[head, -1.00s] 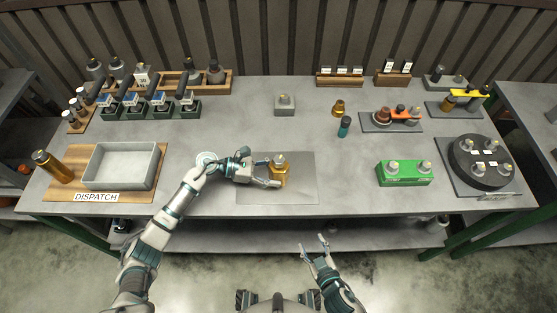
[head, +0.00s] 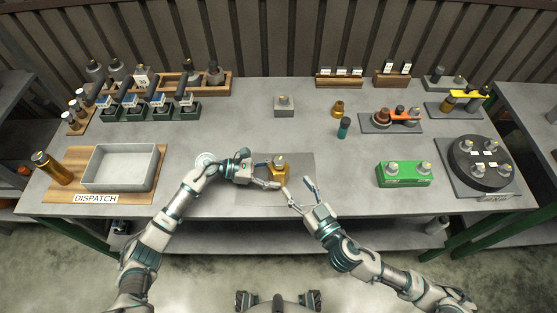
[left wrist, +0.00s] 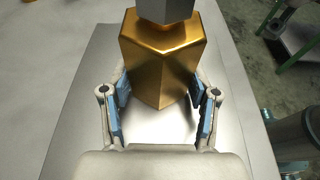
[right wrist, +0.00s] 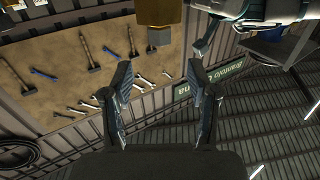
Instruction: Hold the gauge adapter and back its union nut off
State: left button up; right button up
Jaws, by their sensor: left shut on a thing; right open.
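The gauge adapter (head: 279,174) stands upright on the thin grey plate at the table's middle front. It has a gold hexagonal body, which also shows in the left wrist view (left wrist: 162,60). A grey faceted piece (left wrist: 167,9) sits on top of it; I cannot tell for certain whether this is the union nut. My left gripper (left wrist: 165,105) is shut on the gold body from the left, one finger on each side. My right gripper (head: 297,190) is open and empty, close in front and to the right of the adapter. Its open fingers (right wrist: 160,85) show below the grey piece (right wrist: 159,38) in the right wrist view.
The grey plate (head: 308,200) has bare room around the adapter. A grey bin (head: 118,186) stands on the left dispatch board. A green block (head: 404,180) and a black round fixture (head: 480,187) stand at right.

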aim_at(282, 167)
jog(key=x, duration=1)
jog(key=shift+w+a, duration=0.25)
jog(key=shift+w, duration=0.05)
grip_shut()
